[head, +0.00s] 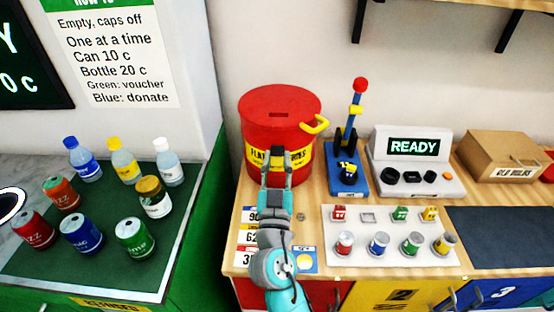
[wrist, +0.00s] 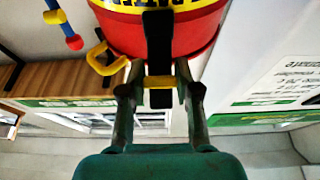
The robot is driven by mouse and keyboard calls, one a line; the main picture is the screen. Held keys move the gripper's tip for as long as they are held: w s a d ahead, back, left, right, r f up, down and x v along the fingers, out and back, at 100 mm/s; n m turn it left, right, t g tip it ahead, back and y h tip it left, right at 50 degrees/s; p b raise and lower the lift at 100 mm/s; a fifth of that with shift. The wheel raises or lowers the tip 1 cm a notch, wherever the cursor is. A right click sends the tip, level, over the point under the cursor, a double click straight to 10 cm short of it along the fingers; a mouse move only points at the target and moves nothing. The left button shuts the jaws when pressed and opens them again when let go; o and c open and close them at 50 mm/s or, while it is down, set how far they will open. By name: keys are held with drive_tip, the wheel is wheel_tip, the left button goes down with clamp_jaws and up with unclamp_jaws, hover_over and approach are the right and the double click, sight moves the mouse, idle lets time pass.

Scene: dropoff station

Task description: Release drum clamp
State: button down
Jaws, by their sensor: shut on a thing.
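A red drum (head: 280,105) with a slotted lid and a yellow lettered band stands on the wooden counter. A yellow loop handle (head: 316,125) sticks out at its right; it also shows in the wrist view (wrist: 100,60). A black clamp lever (wrist: 158,40) with a yellow crossbar (wrist: 158,82) runs along the drum's front. My gripper (head: 276,168) is at the drum's front. In the wrist view my gripper (wrist: 160,74) has a finger on each side of the lever and is shut on it at the crossbar. My gripper hides part of the drum's lower front in the head view.
Right of the drum stand a blue press (head: 348,178) with a red-knobbed lever and a grey READY console (head: 415,165). A white tray (head: 385,258) holds several small cans. A cardboard box (head: 505,155) is at the back right. Bottles and cans stand on the green mat (head: 100,265) at left.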

drive_tip(key=shift+f+t, duration=0.3)
drive_tip(key=shift+t, duration=0.2)
drive_tip(key=shift+f+t, duration=0.2)
drive_tip(key=shift+t, duration=0.3)
drive_tip(key=c, duration=0.8)
unclamp_jaws()
drive_tip(key=shift+s, duration=0.15)
drive_tip(key=s, duration=1.3)
drive_tip(key=shift+f, duration=0.3)
